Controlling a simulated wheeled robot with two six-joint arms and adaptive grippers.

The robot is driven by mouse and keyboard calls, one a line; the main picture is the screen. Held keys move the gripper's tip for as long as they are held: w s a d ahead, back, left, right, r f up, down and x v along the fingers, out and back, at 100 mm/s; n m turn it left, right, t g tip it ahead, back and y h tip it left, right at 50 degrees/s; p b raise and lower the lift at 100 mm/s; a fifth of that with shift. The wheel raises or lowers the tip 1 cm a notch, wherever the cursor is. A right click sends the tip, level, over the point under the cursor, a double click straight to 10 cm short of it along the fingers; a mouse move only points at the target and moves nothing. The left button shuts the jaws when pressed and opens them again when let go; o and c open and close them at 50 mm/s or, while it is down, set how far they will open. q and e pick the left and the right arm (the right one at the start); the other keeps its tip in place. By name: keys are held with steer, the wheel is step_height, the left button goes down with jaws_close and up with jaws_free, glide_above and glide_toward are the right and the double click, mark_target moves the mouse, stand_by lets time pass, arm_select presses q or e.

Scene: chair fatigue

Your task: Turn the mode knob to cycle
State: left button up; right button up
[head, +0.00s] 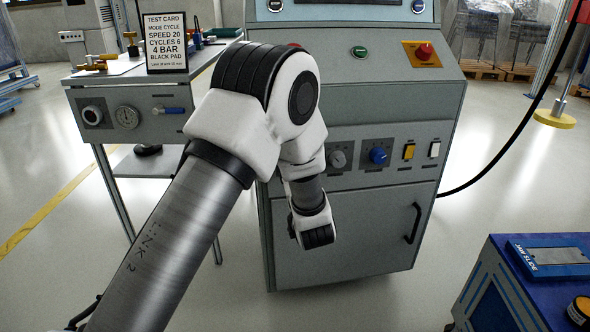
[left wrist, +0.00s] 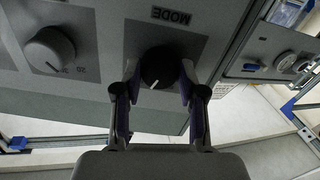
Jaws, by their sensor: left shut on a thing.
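The dark mode knob (left wrist: 158,66) is on the grey panel in the left wrist view, under an upside-down MODE label (left wrist: 171,16). Its white pointer mark points down and slightly left in that picture; I cannot read any position labels around it. My left gripper (left wrist: 160,82) has one finger on each side of the knob and is shut on it. In the head view my left arm hides the mode knob and the gripper. My right gripper is in neither view.
A grey numbered knob (left wrist: 49,50) is beside the mode knob. The grey cabinet (head: 350,235) also carries a blue knob (head: 379,156), yellow switch (head: 409,151) and red button (head: 424,51). A test card (head: 166,42) reading "MODE CYCLE" stands on the side bench (head: 125,72).

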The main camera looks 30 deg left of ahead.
arm_select(q)
steer(key=shift+r+m+p, duration=0.1)
steer(key=shift+m+p, duration=3.9)
steer(key=shift+p, duration=1.55)
steer(key=o, duration=1.1)
steer(key=shift+o, duration=0.2)
steer(key=v, duration=1.2)
